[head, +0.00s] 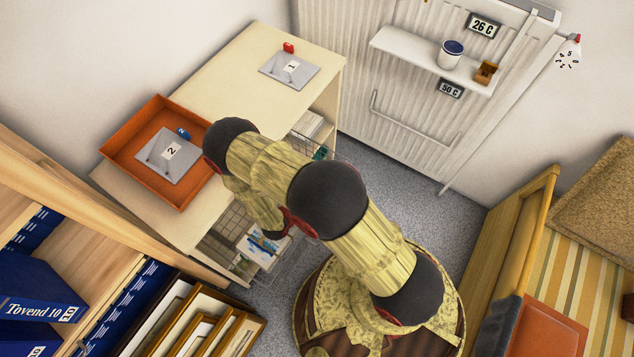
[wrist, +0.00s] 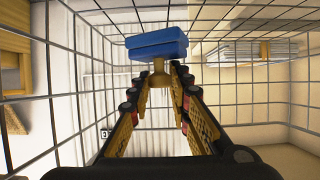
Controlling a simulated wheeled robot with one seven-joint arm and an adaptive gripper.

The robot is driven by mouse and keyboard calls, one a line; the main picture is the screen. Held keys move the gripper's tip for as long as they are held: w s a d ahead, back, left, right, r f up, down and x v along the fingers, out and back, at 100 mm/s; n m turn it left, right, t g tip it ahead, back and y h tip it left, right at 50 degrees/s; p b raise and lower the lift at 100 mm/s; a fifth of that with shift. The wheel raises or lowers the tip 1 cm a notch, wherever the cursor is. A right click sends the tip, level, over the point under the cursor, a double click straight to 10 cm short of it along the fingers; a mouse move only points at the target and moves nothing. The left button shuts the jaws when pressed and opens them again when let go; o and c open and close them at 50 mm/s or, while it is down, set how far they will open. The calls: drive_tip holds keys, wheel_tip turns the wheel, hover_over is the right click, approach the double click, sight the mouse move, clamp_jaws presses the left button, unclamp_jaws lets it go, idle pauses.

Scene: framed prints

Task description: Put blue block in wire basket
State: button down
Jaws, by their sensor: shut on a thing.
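My gripper (wrist: 158,80) is in the wrist view, its fingers closed around a short tan knob (wrist: 158,76). A blue block (wrist: 157,46) sits right at the far end of this knob, just beyond the fingertips, and appears held by it. The dark wire mesh of the wire basket (wrist: 232,115) surrounds the gripper and block in the wrist view. In the head view a wire basket (head: 236,224) shows under the pale table. My fingers and the held block are hidden in the head view.
An orange tray (head: 117,152) on the table (head: 222,70) holds a grey plate marked 2 (head: 168,155) and a small blue piece (head: 183,134). A red piece (head: 288,47) lies by plate 1 (head: 289,70). Framed prints (head: 190,325) stand below. Grey floor lies right of the table.

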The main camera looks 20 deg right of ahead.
drive_tip(key=c, duration=1.7)
unclamp_jaws()
drive_tip(key=shift+o, duration=0.2)
drive_tip(key=shift+r, duration=0.25)
drive_tip(key=p+v, duration=0.5)
drive_tip(key=v, duration=0.7)
drive_tip(key=shift+r, duration=0.35)
